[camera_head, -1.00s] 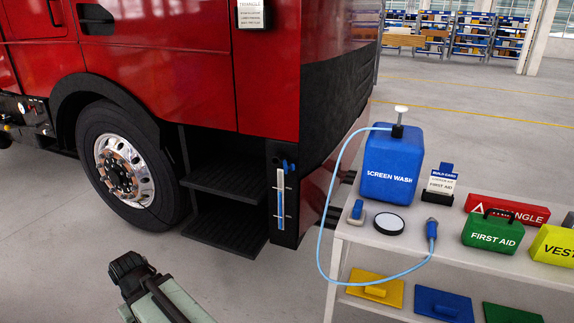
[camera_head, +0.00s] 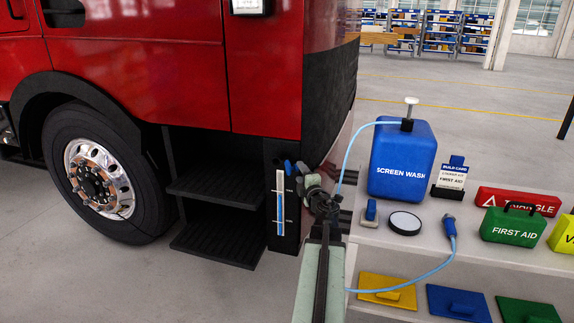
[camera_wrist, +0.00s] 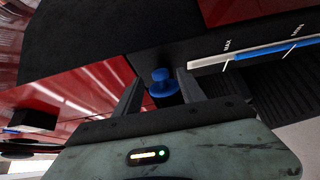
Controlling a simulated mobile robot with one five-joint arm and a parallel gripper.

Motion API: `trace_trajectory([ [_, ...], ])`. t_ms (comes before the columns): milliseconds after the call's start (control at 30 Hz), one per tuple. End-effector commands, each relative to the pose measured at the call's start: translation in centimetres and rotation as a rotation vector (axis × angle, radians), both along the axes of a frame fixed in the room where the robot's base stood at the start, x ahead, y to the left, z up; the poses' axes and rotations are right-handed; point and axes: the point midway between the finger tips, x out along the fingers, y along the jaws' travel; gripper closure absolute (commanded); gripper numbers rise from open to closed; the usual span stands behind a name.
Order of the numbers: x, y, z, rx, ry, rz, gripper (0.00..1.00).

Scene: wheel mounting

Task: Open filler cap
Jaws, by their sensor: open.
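The blue filler cap (camera_head: 289,166) sits at the top of the black panel on the truck's corner, above the white and blue level gauge (camera_head: 280,205). In the wrist view the cap (camera_wrist: 162,78) is a round blue knob standing out from the panel. My gripper (camera_head: 308,176) is right beside it in the head view and partly covers that area. In the wrist view my gripper (camera_wrist: 160,88) is open, with one finger on either side of the cap. Whether either finger touches it I cannot tell.
Black steps (camera_head: 215,180) and a wheel (camera_head: 97,180) are to the left. A shelf bench (camera_head: 370,235) at right holds the blue screen wash can (camera_head: 402,160) with a hose (camera_head: 437,263), which passes behind my arm. Boxes labelled first aid (camera_head: 512,226) and triangle stand further right.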

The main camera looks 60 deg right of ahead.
Motion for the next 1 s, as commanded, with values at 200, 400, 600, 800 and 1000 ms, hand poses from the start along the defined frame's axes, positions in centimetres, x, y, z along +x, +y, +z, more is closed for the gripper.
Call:
trace_trajectory([
  [200, -0.7, -0.2, -0.3, -0.009, 0.019, 0.011, 0.53],
  [400, 0.1, -1.6, -0.2, -0.009, 0.018, 0.003, 0.53],
  [600, 2.8, -4.1, -0.2, -0.008, 0.017, 0.0, 0.53],
  [800, 4.7, -5.7, -0.2, -0.008, 0.017, -0.002, 0.53],
  [1000, 4.6, -5.7, -0.2, -0.008, 0.017, -0.004, 0.53],
])
